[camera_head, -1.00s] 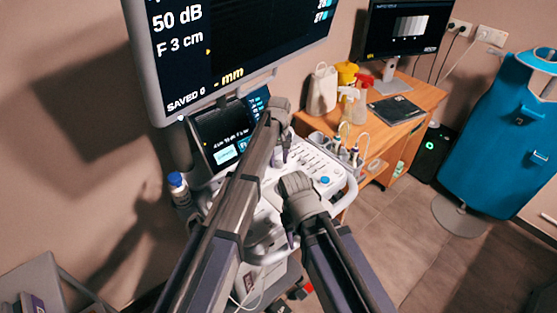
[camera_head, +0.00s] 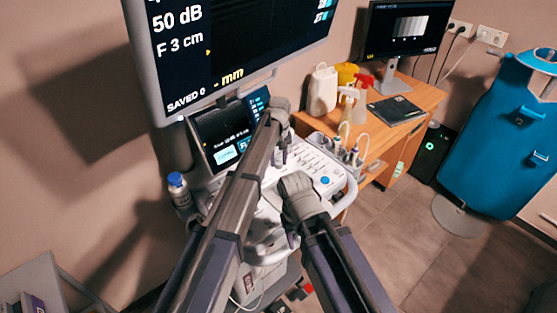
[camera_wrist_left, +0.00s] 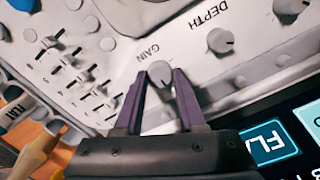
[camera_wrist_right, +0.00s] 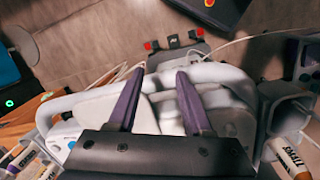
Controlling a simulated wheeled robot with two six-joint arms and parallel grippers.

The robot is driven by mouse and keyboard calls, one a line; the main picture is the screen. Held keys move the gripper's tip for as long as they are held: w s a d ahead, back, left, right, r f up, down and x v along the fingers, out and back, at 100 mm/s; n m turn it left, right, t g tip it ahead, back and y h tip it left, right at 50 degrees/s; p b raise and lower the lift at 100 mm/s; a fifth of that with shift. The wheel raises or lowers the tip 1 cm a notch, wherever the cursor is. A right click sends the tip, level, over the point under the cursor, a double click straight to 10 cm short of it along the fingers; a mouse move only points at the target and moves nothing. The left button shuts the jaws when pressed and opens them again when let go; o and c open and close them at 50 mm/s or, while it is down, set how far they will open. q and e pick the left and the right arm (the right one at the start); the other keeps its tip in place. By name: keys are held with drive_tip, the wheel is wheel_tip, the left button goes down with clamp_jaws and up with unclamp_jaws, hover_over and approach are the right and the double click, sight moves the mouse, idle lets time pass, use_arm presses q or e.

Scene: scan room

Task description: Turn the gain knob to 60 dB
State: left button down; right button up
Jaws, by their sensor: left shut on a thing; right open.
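The gain knob (camera_wrist_left: 159,73) is a small grey-white knob below the printed word GAIN in the left wrist view. My left gripper (camera_wrist_left: 160,84) has its purple fingers on both sides of it and is shut on it. In the head view my left gripper (camera_head: 277,150) is over the control panel (camera_head: 318,168), and my arm hides the knob. The large screen (camera_head: 240,50) reads 50 dB. My right gripper (camera_wrist_right: 158,88) is open and empty, above the front handle of the ultrasound cart.
The depth knob (camera_wrist_left: 220,40) sits beside the gain knob, and a row of sliders (camera_wrist_left: 80,75) lies on the other side. Probes (camera_head: 345,145) stand in holders at the panel's right. A wooden desk (camera_head: 425,95) with bottles is behind.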

sight(279, 162)
use_arm(q)
drive_tip(key=shift+m, duration=2.1)
drive_tip(key=c, duration=0.5)
unclamp_jaws()
wheel_tip(279, 162, up, 8)
drive_tip(key=p, duration=0.8)
drive_tip(key=shift+f, duration=0.1)
drive_tip(key=shift+s, duration=0.1)
